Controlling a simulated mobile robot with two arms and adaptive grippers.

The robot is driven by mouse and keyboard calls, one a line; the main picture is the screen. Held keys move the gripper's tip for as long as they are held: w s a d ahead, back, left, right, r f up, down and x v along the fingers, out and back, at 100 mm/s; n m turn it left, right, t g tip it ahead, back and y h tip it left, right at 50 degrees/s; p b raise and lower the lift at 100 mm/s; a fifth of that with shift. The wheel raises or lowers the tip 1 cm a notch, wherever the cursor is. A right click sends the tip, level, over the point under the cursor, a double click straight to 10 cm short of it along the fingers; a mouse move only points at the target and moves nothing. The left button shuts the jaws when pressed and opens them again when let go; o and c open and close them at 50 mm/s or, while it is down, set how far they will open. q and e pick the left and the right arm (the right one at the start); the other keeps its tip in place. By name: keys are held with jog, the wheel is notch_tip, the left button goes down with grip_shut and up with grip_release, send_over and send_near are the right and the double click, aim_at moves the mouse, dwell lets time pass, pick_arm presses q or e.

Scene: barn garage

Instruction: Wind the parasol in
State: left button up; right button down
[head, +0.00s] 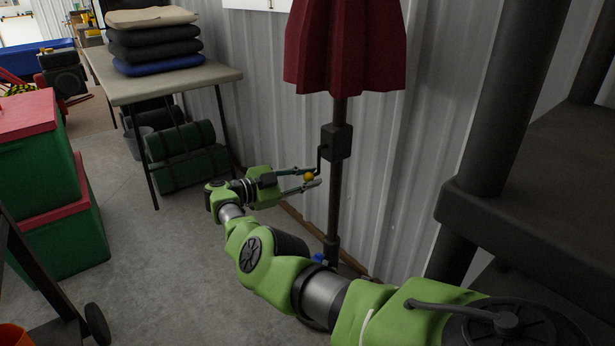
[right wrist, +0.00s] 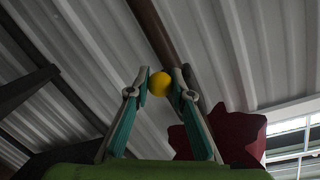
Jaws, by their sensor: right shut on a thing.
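The parasol's dark red canopy (head: 345,50) hangs partly folded around its dark pole (head: 335,200), upright by the metal wall. A black crank box (head: 336,142) sits on the pole, with a thin crank arm ending in a yellow knob (head: 308,177). My right gripper (head: 312,177) is shut on this knob, to the left of the pole. In the right wrist view the yellow knob (right wrist: 160,84) lies between the two fingertips, and the canopy (right wrist: 230,135) shows at lower right. My left gripper is not in view.
A folding table (head: 190,82) with stacked cushions (head: 152,40) stands at the back left. Green bins with red lids (head: 35,190) stand at the left. Dark shelving (head: 540,200) is close on the right. Bare concrete floor (head: 165,255) lies between.

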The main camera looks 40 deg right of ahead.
jog(key=shift+s+d+r, duration=0.1)
jog(key=shift+s+d, duration=0.05)
jog(key=shift+d, duration=0.05)
jog(key=c, duration=1.8)
grip_release()
jog(key=shift+s, duration=0.1)
jog(key=shift+a+r, duration=0.1)
jog(key=shift+r, duration=0.1)
notch_tip(320, 180, up, 10)
jog(key=shift+f, duration=0.2)
